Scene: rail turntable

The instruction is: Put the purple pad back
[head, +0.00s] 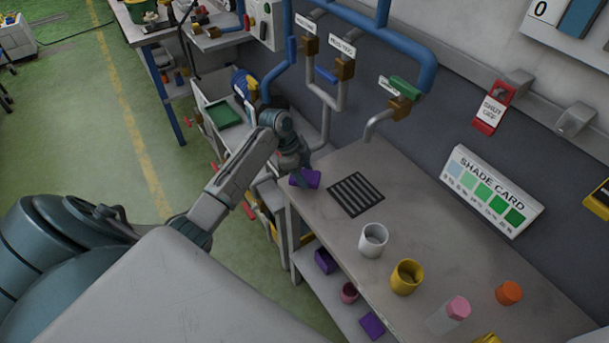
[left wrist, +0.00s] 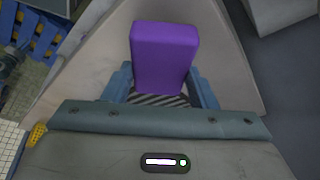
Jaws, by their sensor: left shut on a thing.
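The purple pad (head: 311,179) is at the left end of the grey bench (head: 420,250). My left gripper (head: 298,172) is shut on it, and it fills the space between the fingers in the left wrist view (left wrist: 165,50). I cannot tell whether the pad touches the bench top or hangs just above it. A purple box-like thing (head: 325,261) and a flat purple piece (head: 372,325) are on the lower shelf under the bench. My right gripper is not in view.
A black slotted grate (head: 355,194) lies right of the pad. A white cup (head: 373,240), a yellow cup (head: 406,277) and a pink-topped jar (head: 457,309) stand further along. Pipes (head: 340,90) and a tap (head: 380,122) are on the wall behind.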

